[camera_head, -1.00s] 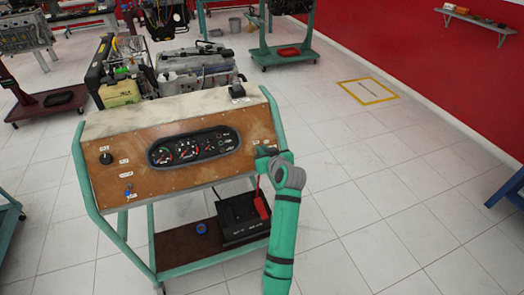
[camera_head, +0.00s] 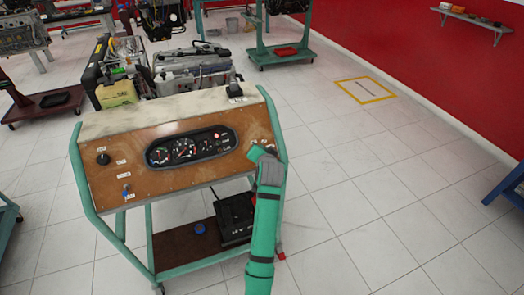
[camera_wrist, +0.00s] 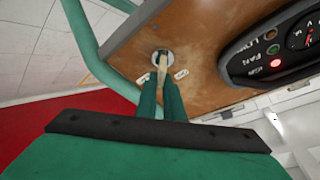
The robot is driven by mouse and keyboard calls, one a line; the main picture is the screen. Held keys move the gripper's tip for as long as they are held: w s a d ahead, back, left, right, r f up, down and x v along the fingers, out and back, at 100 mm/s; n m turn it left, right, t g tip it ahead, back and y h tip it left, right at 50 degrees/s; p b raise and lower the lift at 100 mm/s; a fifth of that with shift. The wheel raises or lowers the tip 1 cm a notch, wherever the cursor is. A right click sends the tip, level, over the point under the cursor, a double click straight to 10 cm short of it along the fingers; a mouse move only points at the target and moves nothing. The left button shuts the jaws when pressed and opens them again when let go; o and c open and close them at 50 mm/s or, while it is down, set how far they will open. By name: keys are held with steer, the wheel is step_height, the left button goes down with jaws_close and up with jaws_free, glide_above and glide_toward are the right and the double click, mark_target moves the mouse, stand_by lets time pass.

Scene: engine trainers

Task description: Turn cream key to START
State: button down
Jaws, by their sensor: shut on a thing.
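The cream key (camera_wrist: 162,62) stands in a round metal key switch (camera_wrist: 161,54) on the brown panel in the wrist view. My gripper (camera_wrist: 160,84) is shut on the key, with one green finger on each side of it. In the head view my gripper (camera_head: 262,155) is at the right end of the brown panel (camera_head: 200,171) and hides the key. Small white labels sit beside the switch; I cannot read which position the key points to.
The gauge cluster (camera_head: 191,148) is left of my gripper in the head view. In the wrist view a red lamp (camera_wrist: 275,63) on it is lit. The green stand frame (camera_head: 272,118) runs close by the panel's right edge.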

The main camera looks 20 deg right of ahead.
steer(key=m, duration=0.1)
steer(key=m+g, duration=0.1)
steer(key=m, duration=0.3)
steer(key=shift+s+d+f+h, duration=0.15)
steer(key=shift+f+h, duration=0.1)
steer(key=shift+h, duration=0.15)
steer(key=shift+g, duration=0.3)
steer(key=c, duration=1.9)
jaws_free()
steer(key=shift+d, duration=0.15)
steer(key=shift+o, duration=0.2)
steer(key=shift+s, duration=0.1)
steer(key=shift+s+a+r, duration=0.2)
steer(key=shift+s+r, duration=0.1)
steer(key=v, duration=0.9)
steer(key=shift+s+r, duration=0.2)
steer(key=shift+s, duration=0.15)
